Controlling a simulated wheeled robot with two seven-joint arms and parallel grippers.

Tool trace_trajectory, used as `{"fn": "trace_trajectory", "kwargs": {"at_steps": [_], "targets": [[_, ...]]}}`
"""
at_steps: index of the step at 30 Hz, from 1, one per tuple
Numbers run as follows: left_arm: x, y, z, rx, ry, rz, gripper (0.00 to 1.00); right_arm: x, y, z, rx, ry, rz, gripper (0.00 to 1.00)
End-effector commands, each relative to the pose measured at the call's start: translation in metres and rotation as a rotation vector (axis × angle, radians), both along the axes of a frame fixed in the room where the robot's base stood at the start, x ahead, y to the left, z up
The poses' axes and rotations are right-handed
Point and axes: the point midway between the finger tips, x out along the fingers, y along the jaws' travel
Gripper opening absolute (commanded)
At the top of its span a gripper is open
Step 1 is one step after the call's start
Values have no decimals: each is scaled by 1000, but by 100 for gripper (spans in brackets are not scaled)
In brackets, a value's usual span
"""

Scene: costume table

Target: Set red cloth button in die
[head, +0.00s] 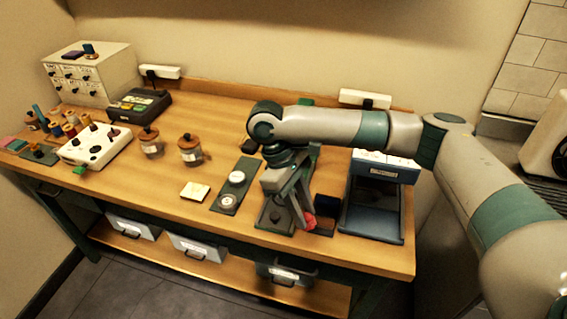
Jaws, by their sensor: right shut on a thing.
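A small red piece (310,222), which looks like the red cloth button, is at the fingertips of my right gripper (305,217). The gripper is shut on it and points down near the front edge of the table. Just left of it is a dark green base with a dark round part (275,215), which may be the die. My gripper and wrist hide much of this spot, so I cannot tell whether the red piece touches anything. My left gripper is not in view.
A dark green plate (236,187) with two pale round pieces lies left of my gripper. A blue tray-like stand (371,221) is close on the right. A cream pad (195,191) and two lidded jars (190,152) stand further left.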

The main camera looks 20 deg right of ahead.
Motion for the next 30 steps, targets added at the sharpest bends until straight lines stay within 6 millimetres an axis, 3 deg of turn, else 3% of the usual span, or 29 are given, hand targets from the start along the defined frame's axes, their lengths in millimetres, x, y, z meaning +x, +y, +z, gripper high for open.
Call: {"fn": "trace_trajectory", "kwargs": {"at_steps": [21,30], "targets": [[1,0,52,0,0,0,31,94,3,8,-1,0,1250,5],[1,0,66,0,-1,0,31,124,4,15,0,1,1666,5]]}}
